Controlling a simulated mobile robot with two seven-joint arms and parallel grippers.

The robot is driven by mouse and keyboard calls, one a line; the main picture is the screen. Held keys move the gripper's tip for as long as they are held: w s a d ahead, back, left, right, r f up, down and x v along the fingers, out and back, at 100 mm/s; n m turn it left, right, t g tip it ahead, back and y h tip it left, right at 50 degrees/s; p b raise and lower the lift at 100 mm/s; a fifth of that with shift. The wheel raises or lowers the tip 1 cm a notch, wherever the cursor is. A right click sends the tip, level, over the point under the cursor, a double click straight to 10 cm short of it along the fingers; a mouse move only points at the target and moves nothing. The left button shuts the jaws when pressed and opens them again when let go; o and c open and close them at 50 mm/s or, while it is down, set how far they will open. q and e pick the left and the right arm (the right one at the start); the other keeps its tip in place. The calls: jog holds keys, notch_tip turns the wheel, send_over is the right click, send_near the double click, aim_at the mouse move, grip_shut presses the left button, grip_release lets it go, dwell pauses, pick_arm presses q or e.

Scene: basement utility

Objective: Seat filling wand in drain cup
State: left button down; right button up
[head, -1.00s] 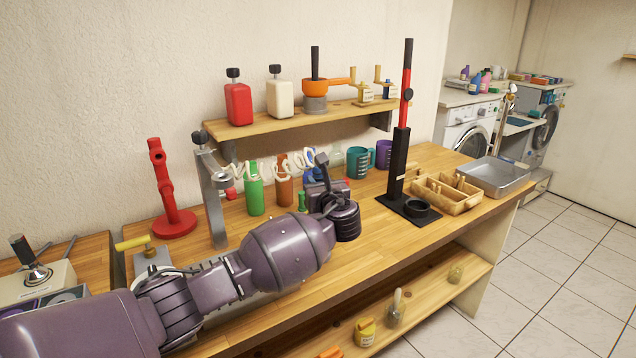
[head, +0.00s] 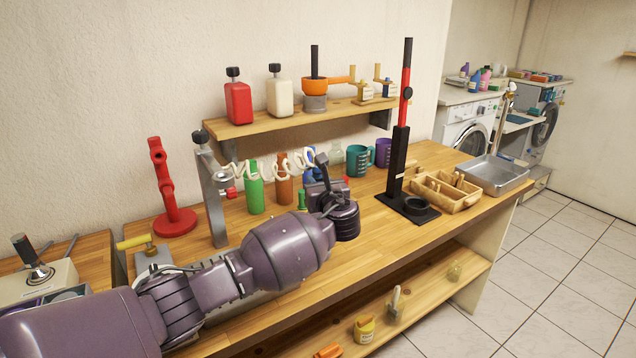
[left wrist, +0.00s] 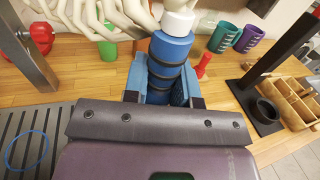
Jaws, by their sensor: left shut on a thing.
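The filling wand (left wrist: 168,62) is blue with dark bands and a white top, joined to a cream coiled hose (left wrist: 100,18). My left gripper (left wrist: 163,92) is shut around it. In the head view my left gripper (head: 328,200) is above the bench, its arm hiding most of the wand. The hose runs to a grey metal post (head: 214,195) on the left. A black round cup (head: 415,206), open at the top, sits on the base of a red and black stand (head: 399,150), right of the gripper and apart from it. I cannot tell whether it is the drain cup.
A wooden divided box (head: 447,200) and a metal tray (head: 494,188) lie at the bench's right end. Green and orange bottles (head: 254,190) and several mugs (head: 358,161) stand behind. A slatted grey tray (left wrist: 45,120) lies at left. Bare bench separates gripper and black cup.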

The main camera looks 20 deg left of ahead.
jog(key=shift+s+f, duration=0.1)
pick_arm(q)
jog(key=shift+f, duration=0.35)
pick_arm(e)
jog(key=shift+s+f, duration=0.35)
jog(key=shift+f, duration=0.05)
pick_arm(q)
jog(key=shift+f, duration=0.1)
jog(key=shift+f+b, duration=0.3)
jog(key=shift+f, duration=0.3)
pick_arm(e)
jog(key=shift+w+r, duration=0.1)
jog(key=shift+w, duration=0.35)
pick_arm(q)
jog(key=shift+f, duration=0.3)
pick_arm(e)
jog(key=shift+s, duration=0.1)
pick_arm(q)
jog(key=shift+f, duration=0.5)
pick_arm(e)
jog(key=shift+s+f, duration=0.4)
jog(key=shift+f, duration=0.1)
